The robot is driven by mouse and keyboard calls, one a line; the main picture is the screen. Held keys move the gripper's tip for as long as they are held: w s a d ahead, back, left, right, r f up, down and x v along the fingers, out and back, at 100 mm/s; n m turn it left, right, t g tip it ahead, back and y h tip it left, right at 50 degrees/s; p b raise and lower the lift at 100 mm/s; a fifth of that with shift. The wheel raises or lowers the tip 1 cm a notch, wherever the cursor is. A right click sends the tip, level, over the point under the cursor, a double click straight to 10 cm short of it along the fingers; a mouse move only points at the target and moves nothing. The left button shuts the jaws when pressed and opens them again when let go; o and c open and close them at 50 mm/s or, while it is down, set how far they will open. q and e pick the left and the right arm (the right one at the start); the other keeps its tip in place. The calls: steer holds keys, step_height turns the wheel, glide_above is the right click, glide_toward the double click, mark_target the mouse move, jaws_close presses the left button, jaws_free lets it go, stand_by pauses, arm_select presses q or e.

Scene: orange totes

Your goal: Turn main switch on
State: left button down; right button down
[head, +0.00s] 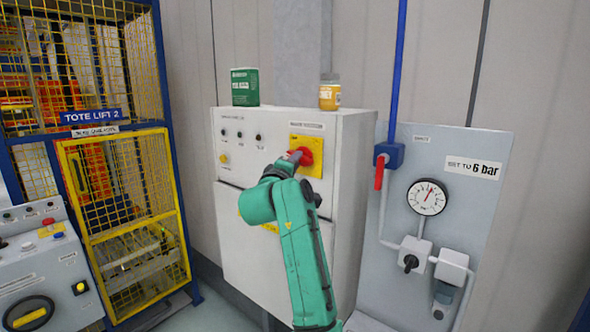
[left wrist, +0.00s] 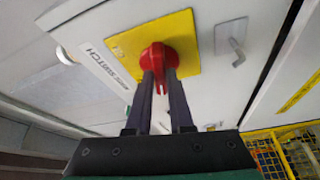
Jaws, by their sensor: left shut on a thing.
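The main switch (head: 306,157) is a red rotary handle on a yellow plate, high on the right of the grey-white cabinet's front. In the left wrist view the red handle (left wrist: 158,58) sits between the fingertips of my left gripper (left wrist: 160,75), which is shut on it. The yellow plate (left wrist: 122,45) and a "main switch" label (left wrist: 103,62) show beside it. In the head view my green left arm reaches up to the switch, and its gripper (head: 295,157) is partly hidden. My right gripper is not in view.
On the cabinet (head: 235,225) stand a green box (head: 245,86) and a yellow-labelled jar (head: 330,93). To the right is a panel with a gauge (head: 428,197) and a red valve handle (head: 379,172). A yellow mesh cage (head: 125,215) and a console (head: 45,275) stand left.

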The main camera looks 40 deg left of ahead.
arm_select(q)
steer(key=shift+a+f+m+t+h+b, duration=0.15)
steer(key=shift+m+t+h+b, duration=0.85)
steer(key=shift+m+b, duration=1.55)
steer(key=shift+a+f+m+t+h+b, duration=0.15)
steer(key=shift+m+t+h+b, duration=0.85)
steer(key=shift+m, duration=3)
steer(key=shift+a+m+t+h+b, duration=0.25)
steer(key=shift+m+t+h+b, duration=0.35)
steer(key=shift+m+h+b, duration=1.9)
steer(key=shift+m+y+p, duration=0.45)
steer(key=shift+m+y, duration=0.5)
steer(key=shift+y, duration=0.05)
steer(key=shift+w, duration=0.1)
steer(key=c, duration=0.8)
jaws_free()
steer(key=shift+w+f, duration=0.1)
steer(key=b+v, duration=0.7)
steer(key=v, duration=0.7)
steer(key=shift+s+b, duration=0.25)
steer(key=shift+b, duration=0.15)
